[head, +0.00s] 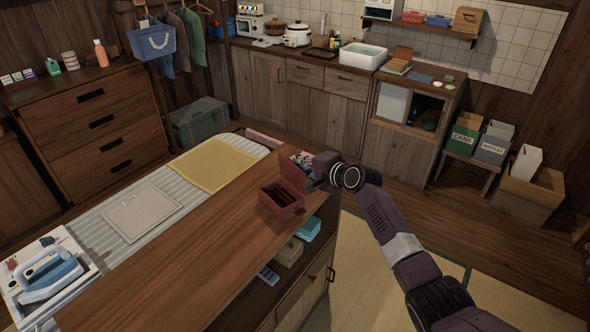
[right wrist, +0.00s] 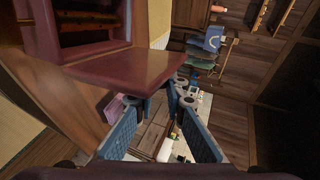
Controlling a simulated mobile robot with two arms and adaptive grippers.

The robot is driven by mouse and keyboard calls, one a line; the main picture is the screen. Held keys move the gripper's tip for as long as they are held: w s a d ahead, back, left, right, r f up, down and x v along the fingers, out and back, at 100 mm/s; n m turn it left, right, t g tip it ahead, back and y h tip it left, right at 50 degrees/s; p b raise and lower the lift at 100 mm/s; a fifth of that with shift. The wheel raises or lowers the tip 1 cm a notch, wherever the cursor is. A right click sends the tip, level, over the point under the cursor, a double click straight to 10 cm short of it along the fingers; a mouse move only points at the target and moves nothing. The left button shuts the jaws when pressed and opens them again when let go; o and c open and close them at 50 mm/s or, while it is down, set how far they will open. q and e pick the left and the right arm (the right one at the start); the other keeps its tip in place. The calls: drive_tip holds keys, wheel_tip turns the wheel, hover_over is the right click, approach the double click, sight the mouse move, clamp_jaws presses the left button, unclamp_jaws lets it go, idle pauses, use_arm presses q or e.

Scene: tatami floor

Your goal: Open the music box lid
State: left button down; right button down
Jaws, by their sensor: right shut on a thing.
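The music box (head: 285,212) is a small dark red box on the wooden counter top, near its right edge. Its lid (head: 293,177) stands raised at the back of the box, and the dark inside shows. In the right wrist view the lid (right wrist: 130,68) is a flat reddish panel stretching from the open box at upper left to my fingertips. My right gripper (head: 314,174) is at the lid's right side, shut on it; its blue fingers show in the right wrist view (right wrist: 168,100). My left gripper is not in view.
A yellow cloth (head: 213,166), a grey board (head: 142,211) and an iron (head: 48,277) lie to the left. Shelves under the counter top hold small things. The counter top in front of the box is clear.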

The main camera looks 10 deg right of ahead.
drive_tip(key=shift+w+d+f+m+b, duration=0.15)
drive_tip(key=shift+d+f+m+b, duration=0.05)
drive_tip(key=shift+d+m+b, duration=0.15)
idle(0.4)
drive_tip(key=c, duration=2)
unclamp_jaws()
drive_tip(key=v, duration=1.2)
drive_tip(key=shift+w+d, duration=0.15)
drive_tip(key=shift+d, duration=0.05)
